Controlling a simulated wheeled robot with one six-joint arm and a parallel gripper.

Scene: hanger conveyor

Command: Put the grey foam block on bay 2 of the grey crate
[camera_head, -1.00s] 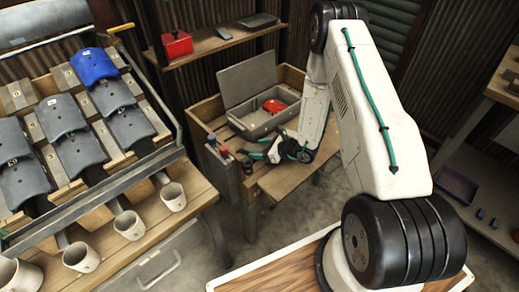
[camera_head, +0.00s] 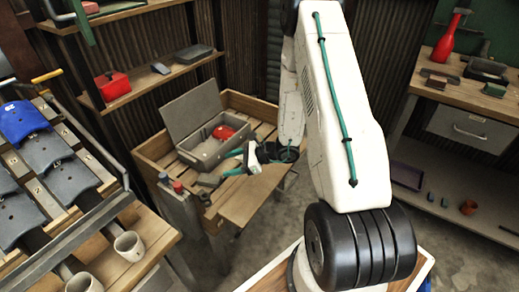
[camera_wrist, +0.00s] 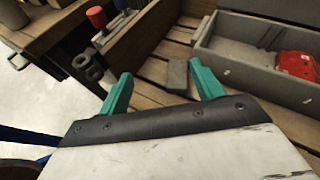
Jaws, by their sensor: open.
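A small dark grey block (camera_wrist: 178,75), which looks like the grey foam block, lies on the slatted wooden bench. In the wrist view it appears between my gripper's green fingers and beyond them, not held. My gripper (camera_wrist: 155,75) is open and empty; in the head view it (camera_head: 232,163) is over the bench, in front of the crate. The block is hard to make out in the head view. The grey crate (camera_head: 183,153) has its lid raised and a red object (camera_head: 223,132) inside; its near wall (camera_wrist: 235,75) shows in the wrist view. Its bay numbers are not readable.
A post with red-topped knobs (camera_head: 178,187) stands at the bench's near left corner. A shelf with a red box (camera_head: 112,85) is behind.

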